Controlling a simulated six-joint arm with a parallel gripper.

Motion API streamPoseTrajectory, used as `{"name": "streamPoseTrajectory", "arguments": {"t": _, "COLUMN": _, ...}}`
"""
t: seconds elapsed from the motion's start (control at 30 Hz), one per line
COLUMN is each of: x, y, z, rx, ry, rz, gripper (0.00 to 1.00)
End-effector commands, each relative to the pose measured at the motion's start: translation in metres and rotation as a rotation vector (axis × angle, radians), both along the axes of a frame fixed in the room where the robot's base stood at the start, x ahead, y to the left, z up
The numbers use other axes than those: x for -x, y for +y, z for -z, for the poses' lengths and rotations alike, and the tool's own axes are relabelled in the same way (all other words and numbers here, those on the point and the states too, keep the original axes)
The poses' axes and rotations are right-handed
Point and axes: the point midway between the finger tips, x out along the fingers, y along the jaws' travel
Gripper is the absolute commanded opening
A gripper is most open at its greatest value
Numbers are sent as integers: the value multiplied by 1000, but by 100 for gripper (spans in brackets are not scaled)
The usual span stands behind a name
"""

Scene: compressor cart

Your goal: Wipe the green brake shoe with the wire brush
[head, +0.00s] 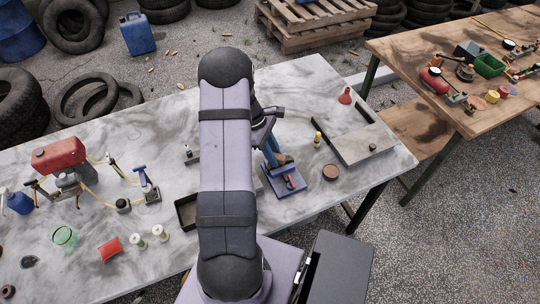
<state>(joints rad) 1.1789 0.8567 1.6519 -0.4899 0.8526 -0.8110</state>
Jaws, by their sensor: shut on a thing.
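My gripper (265,136) is partly hidden by my arm, over the middle of the marble-patterned table. It is shut on a slim blue-handled thing (270,151), which looks like the wire brush. The brush slants down over a small blue tray (296,188) and its lower end is close to the tray's far edge. I cannot tell whether it touches anything there. A small reddish piece (291,181) lies in the tray. I cannot make out the green brake shoe; it may be hidden behind the brush or my arm.
A dark open box (186,213) lies left of the tray, partly behind my arm. A red compressor (58,154) and a green glass (64,237) are at left.

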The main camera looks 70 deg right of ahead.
Motion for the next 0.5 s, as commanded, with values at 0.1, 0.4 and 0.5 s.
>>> {"name": "streamPoseTrajectory", "arguments": {"t": 0.1, "x": 8, "y": -8, "z": 1, "rx": 1, "ry": -1, "rz": 2, "gripper": 0}}
{"name": "streamPoseTrajectory", "arguments": {"t": 0.4, "x": 28, "y": -27, "z": 1, "rx": 0, "ry": -1, "rz": 1, "gripper": 0}}
{"name": "streamPoseTrajectory", "arguments": {"t": 0.5, "x": 30, "y": -29, "z": 1, "rx": -2, "ry": 0, "rz": -2, "gripper": 0}}
